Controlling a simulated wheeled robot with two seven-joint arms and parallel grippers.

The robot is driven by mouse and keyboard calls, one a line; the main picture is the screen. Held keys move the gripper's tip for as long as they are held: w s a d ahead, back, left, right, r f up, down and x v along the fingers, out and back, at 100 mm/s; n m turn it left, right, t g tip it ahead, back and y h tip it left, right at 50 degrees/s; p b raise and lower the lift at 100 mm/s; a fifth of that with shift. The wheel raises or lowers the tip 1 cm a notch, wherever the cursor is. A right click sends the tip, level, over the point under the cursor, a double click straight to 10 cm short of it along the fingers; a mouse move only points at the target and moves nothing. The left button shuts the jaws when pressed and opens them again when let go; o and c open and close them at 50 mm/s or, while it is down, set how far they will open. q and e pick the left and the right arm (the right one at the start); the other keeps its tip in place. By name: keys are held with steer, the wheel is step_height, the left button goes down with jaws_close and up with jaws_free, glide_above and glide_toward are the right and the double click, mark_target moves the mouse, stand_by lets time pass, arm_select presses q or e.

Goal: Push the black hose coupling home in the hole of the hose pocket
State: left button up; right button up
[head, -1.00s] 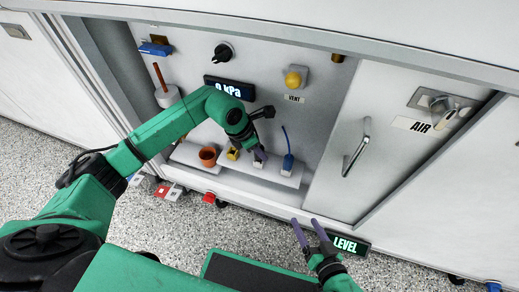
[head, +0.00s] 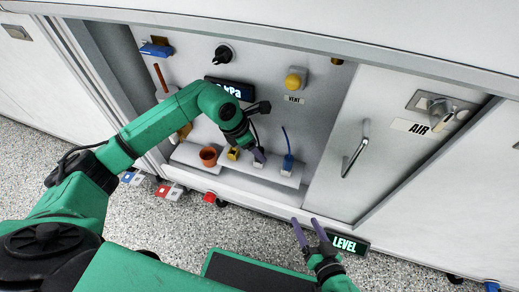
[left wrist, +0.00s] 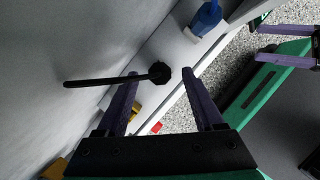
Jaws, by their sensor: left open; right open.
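The black hose coupling (left wrist: 160,73) shows in the left wrist view as a round dark head with a thin black hose running left from it. My left gripper (left wrist: 161,76) is open, with its purple fingers on either side of the coupling and their tips close to it. I cannot tell whether they touch it. In the head view my left gripper (head: 258,156) is over the white shelf, between a yellow piece and a blue piece, and hides the coupling. The pocket's hole is hidden and the coupling's depth cannot be told. My right gripper (head: 305,222) is open and empty.
A blue coupling (head: 288,162) with a blue hose stands right of my left gripper. A door handle (head: 356,148) is at the right.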

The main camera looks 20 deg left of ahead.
arm_select(q)
steer(key=p+v, duration=0.2)
steer(key=v, duration=0.9)
steer(key=shift+r+p, duration=0.15)
steer(key=shift+p, duration=0.2)
arm_select(e)
steer(key=shift+g, duration=0.4)
step_height(320, 180, up, 4)
steer(key=shift+r, duration=0.15)
arm_select(q)
steer(key=shift+s, duration=0.15)
